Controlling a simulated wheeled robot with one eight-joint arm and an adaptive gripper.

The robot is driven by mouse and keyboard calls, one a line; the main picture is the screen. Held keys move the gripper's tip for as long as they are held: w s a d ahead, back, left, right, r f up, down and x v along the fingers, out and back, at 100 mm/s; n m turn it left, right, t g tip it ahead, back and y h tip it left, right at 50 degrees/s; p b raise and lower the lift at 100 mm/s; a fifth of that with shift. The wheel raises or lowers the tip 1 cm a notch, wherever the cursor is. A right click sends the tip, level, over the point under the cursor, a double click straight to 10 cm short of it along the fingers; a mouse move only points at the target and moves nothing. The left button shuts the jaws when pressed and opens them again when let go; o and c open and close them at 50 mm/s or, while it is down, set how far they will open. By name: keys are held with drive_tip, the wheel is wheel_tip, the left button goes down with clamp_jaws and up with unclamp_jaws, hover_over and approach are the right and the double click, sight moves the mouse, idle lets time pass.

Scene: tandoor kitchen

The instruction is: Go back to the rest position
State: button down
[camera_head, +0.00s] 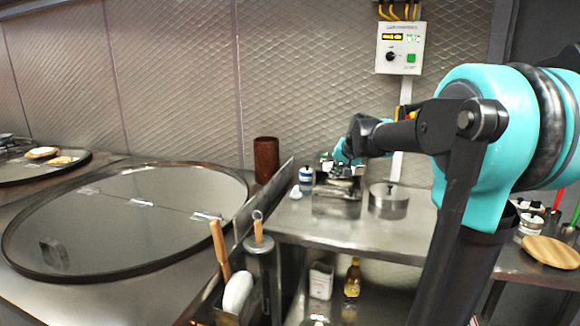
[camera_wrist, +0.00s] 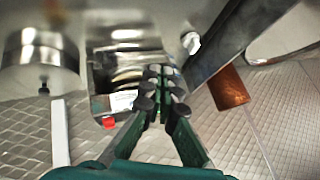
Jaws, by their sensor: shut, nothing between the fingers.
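My gripper (camera_wrist: 160,95) is shut and holds nothing. In the wrist view its green fingers with dark pads meet in front of a metal container (camera_wrist: 98,75). In the head view my arm reaches from the right over the steel counter, and my gripper (camera_head: 345,160) is small and partly hidden by its own links. It hangs over or close to the square metal container (camera_head: 338,207) on the counter. I cannot tell whether it touches the container.
A round steel pot (camera_head: 388,205) stands right of the container. A brown cylinder (camera_head: 267,160) stands behind a metal divider (camera_head: 262,200). A large round tandoor lid (camera_head: 130,225) lies at left. A control box (camera_head: 401,48) hangs on the wall. A wooden board (camera_head: 551,252) lies at right.

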drive_tip(key=shift+n+g+h, duration=0.5)
drive_tip(key=shift+n+g, duration=0.2)
drive_tip(key=shift+n, duration=0.2)
drive_tip(key=s+f, duration=0.8)
drive_tip(key=s, duration=0.1)
drive_tip(key=s+d+f, duration=0.1)
drive_tip(key=s+f, duration=0.3)
drive_tip(key=shift+s, duration=0.4)
drive_tip(key=s+d+f+n+g, duration=0.1)
drive_tip(key=s+f, duration=0.6)
drive_tip(key=s, duration=0.2)
drive_tip(key=s+d+f+n+g+h, duration=0.1)
drive_tip(key=s+f, duration=0.6)
drive_tip(key=s, duration=0.3)
drive_tip(key=shift+s+d, duration=0.25)
